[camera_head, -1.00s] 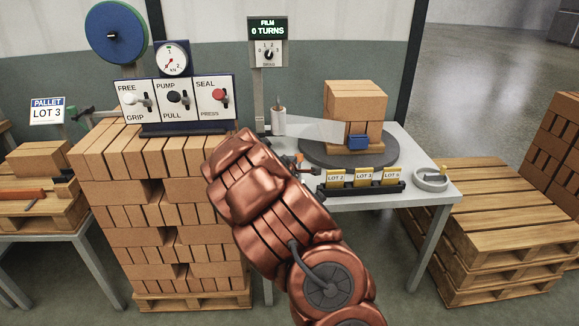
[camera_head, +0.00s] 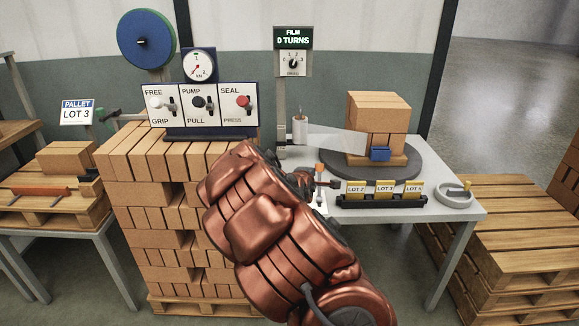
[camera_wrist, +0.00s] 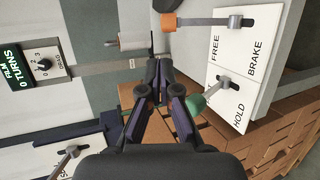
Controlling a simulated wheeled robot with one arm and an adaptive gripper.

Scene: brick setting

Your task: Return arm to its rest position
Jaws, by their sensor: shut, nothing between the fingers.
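My copper-coloured arm (camera_head: 275,225) reaches up from the bottom of the head view, in front of the brick stack and the left edge of the turntable table. Its far end is mostly hidden behind its own links there. In the wrist view my gripper (camera_wrist: 157,82) shows with its dark fingers together and nothing between them. I cannot tell the gap between fingers and levers.
The tall brick stack (camera_head: 150,215) stands left of my arm, below the FREE, PUMP, SEAL panel (camera_head: 200,105). The turntable (camera_head: 410,166) carries bricks, with a card rack (camera_head: 383,200) and a round dish (camera_head: 455,200) in front. A FILM display (camera_head: 293,38) stands behind.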

